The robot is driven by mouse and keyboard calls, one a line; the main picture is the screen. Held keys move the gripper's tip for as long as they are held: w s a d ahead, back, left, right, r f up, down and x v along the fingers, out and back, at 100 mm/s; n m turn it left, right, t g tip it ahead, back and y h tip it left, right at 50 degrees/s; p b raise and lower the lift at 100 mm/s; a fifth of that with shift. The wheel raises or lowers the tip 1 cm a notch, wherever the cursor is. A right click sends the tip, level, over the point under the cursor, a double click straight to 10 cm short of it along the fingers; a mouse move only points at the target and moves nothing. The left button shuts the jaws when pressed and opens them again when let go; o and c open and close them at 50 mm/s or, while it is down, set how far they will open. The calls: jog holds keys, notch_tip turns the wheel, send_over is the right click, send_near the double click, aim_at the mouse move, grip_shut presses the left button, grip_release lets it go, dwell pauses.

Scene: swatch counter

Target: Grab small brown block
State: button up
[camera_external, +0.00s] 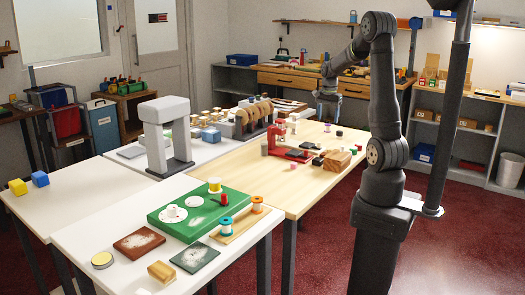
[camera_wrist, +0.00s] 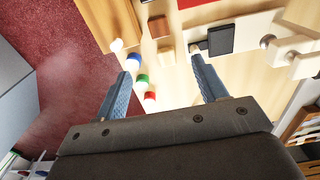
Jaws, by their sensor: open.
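A small brown block (camera_wrist: 158,26) lies on the light wood table in the wrist view, near the top and beyond my fingertips. A larger wooden block (camera_wrist: 110,20) lies to its left; in the external view a wooden block (camera_external: 337,161) shows near the table's right edge. I cannot surely pick out the small brown block in the external view. My gripper (camera_wrist: 161,66) is open with nothing between its fingers.
Small pieces with blue (camera_wrist: 134,60), green (camera_wrist: 143,79) and red (camera_wrist: 150,96) tops stand near the left finger. A black pad (camera_wrist: 221,38) lies on a pale fixture to the right. A red device (camera_external: 277,139) stands on the wood table in the external view.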

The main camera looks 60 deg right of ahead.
jog(key=n, duration=1.8)
send_over(325, 154)
notch_tip(325, 154, down, 12)
jog(key=shift+s, duration=0.1)
jog(key=shift+d+f, duration=0.2)
jog(key=shift+f, duration=2.7)
jog(key=c, duration=1.1)
